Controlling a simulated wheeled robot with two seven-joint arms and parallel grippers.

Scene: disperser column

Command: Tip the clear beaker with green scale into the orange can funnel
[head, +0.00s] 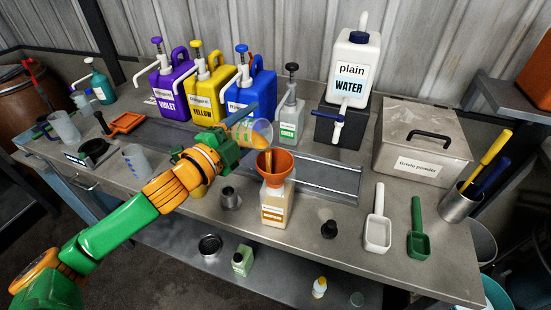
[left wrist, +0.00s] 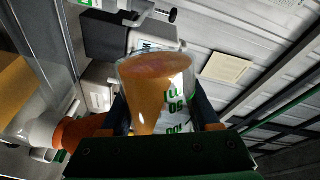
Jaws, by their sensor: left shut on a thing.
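The clear beaker (head: 262,133) with green scale is held tilted above the orange funnel (head: 275,168). In the left wrist view the beaker (left wrist: 178,90) shows its green marks and orange-brown liquid. The funnel stands upright in a pale can (head: 275,206) with an orange label. It also shows at the left of the left wrist view (left wrist: 78,132). A brownish streak shows at the funnel's mouth; I cannot tell if it is a stream from the beaker. My left gripper (head: 240,133) is shut on the beaker, behind and left of the funnel. My right gripper is not in view.
Violet (head: 172,88), yellow (head: 209,88) and blue (head: 252,88) pump jugs stand behind the beaker. A green-labelled pump bottle (head: 288,120) is close behind the funnel. A white scoop (head: 377,225) lies right.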

